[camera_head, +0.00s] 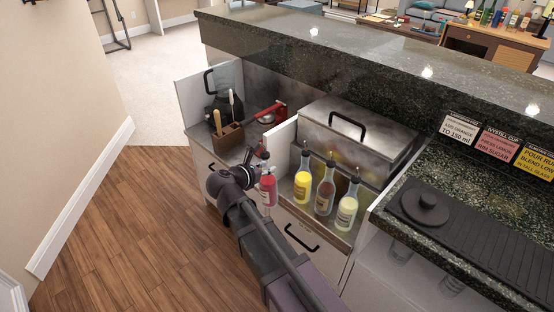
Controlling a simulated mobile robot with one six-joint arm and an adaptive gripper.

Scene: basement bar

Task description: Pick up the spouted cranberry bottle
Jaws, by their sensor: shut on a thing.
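The spouted cranberry bottle (268,191) is the red one with a pale label, at the left end of the row of bottles at the front of the bar well. It looks upright. My gripper (264,170) reaches it from the left and is shut on its upper part. The fingers and arm hide part of its neck and left side. Whether its base touches the steel ledge is hard to tell.
A yellow bottle (302,187), a brownish bottle (324,196) and a pale yellow bottle (346,212) stand to the right. A steel lidded bin (352,142) is behind them. A wooden caddy (228,138) with tools and a white divider (281,146) are nearby.

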